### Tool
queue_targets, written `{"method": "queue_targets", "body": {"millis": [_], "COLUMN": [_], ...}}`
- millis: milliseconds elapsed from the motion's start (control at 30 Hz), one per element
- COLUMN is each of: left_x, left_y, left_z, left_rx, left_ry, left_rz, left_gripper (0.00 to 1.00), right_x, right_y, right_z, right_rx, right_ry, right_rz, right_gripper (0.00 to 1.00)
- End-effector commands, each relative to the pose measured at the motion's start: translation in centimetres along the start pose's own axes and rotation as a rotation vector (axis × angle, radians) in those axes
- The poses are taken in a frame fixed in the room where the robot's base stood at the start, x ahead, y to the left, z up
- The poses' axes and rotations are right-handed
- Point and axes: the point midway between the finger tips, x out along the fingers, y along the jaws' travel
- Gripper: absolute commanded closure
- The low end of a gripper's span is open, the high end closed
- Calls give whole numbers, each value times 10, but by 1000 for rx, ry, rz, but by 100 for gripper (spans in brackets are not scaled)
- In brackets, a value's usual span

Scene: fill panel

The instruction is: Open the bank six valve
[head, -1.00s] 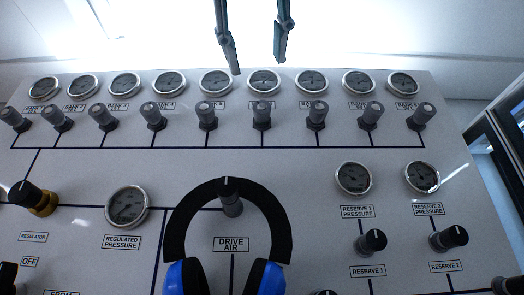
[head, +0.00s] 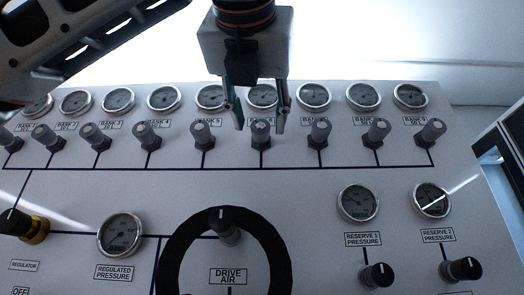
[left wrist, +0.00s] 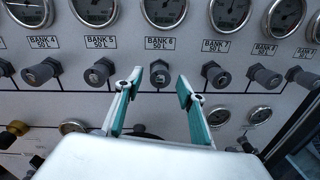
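The bank six valve is a grey knob on a dark base, sixth from the left in the row, in the head view (head: 261,133). In the left wrist view the valve (left wrist: 160,74) sits under the BANK 6 label (left wrist: 161,43). My left gripper (head: 260,120) is open, its two fingers pointing down on either side of the valve. In the left wrist view the gripper (left wrist: 161,86) shows its teal fingers apart, with the valve in the gap. I cannot tell whether they touch it. My right gripper is not in view.
Neighbouring valves stand close on both sides, bank five (head: 202,135) and bank seven (head: 319,134). A row of round gauges, including the bank six gauge (left wrist: 163,10), runs above them. Lower on the panel are the drive air knob (head: 225,226) and reserve 1 knob (head: 376,275).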

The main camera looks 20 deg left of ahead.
Motion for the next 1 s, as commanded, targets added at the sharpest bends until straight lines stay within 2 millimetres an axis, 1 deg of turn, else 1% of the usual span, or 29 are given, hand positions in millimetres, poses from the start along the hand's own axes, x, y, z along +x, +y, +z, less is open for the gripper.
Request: {"method": "queue_targets", "body": {"millis": [33,100,200,500,567,600,633,667,1000], "left_x": [7,13,18,21,21,21,20,20,20], "left_y": [0,-1,-1,-1,0,0,0,0,0], "left_z": [1,1,1,0,0,0,0,0,0], "left_rx": [1,1,0,0,-1,-1,-1,-1,-28], "left_ry": [2,1,-1,-2,-2,-2,-2,-2,-4], "left_rz": [-2,-2,-2,-1,-1,-1,-1,-1,-1], "left_gripper": [61,61,61,61,76,87,95,99,99], "right_x": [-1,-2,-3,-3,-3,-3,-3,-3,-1], "right_y": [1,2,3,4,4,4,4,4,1], "right_z": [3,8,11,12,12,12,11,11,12], "right_rx": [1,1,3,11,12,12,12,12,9], "right_ry": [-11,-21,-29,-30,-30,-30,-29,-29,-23], "right_rz": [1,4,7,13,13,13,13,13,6], "right_gripper": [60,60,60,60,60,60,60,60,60]}}
